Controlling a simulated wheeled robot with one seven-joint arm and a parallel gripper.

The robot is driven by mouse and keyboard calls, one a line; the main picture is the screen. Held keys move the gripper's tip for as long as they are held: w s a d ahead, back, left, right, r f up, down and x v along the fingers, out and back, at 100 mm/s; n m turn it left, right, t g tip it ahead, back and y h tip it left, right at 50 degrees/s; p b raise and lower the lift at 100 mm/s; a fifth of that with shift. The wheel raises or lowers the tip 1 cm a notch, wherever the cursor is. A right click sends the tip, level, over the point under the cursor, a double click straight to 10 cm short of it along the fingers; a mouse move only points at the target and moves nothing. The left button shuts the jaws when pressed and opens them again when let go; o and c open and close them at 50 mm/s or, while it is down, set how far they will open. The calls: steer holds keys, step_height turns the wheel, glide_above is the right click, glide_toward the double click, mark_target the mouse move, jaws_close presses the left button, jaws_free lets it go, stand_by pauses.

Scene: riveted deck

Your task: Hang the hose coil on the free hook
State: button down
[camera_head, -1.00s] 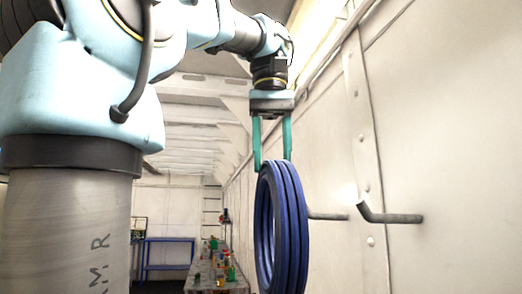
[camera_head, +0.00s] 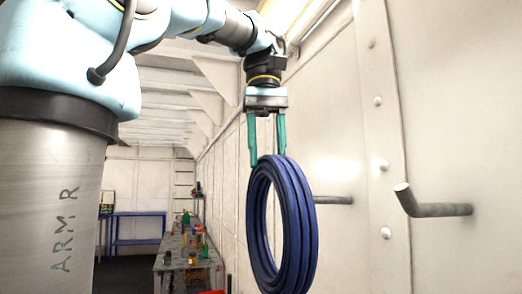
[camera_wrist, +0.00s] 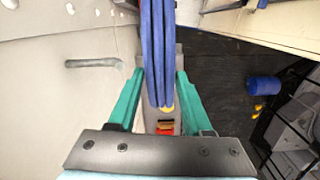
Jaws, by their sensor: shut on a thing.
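The blue hose coil (camera_head: 284,225) hangs upright below my gripper (camera_head: 268,156), with its lower edge near the bottom of the head view. My gripper's green fingers are shut on the coil's top; the wrist view also shows the coil (camera_wrist: 158,45) between the fingers (camera_wrist: 160,78). A bare grey hook (camera_head: 438,209) with an upturned tip sticks out of the wall, right of the coil and apart from it. A second grey hook (camera_head: 334,200) shows farther back, its tip hidden behind the coil. One hook (camera_wrist: 93,63) shows left of the coil in the wrist view.
The pale riveted wall (camera_head: 350,120) runs along the right. A long bench (camera_head: 178,262) with several small items stands behind, left of the coil. A blue rack (camera_head: 137,228) is at the far end. A blue cylinder (camera_wrist: 263,89) lies on the dark floor.

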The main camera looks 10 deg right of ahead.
steer(key=shift+w+d+f+p, duration=0.1)
steer(key=shift+w+d+p, duration=0.15)
steer(key=shift+d, duration=1.45)
steer(key=shift+w+d+f+p, duration=0.15)
steer(key=shift+w+d, duration=0.25)
steer(key=shift+d, duration=1.35)
steer(key=shift+w+d+f+p, duration=0.15)
steer(key=shift+w+d, duration=0.15)
steer(key=shift+d, duration=1.4)
steer(key=shift+w+d+f, duration=0.1)
steer(key=shift+d+f, duration=0.35)
steer(key=shift+f, duration=0.35)
steer(key=shift+d+f+b, duration=0.15)
steer(key=shift+f+b, duration=0.3)
steer(key=shift+f, duration=0.1)
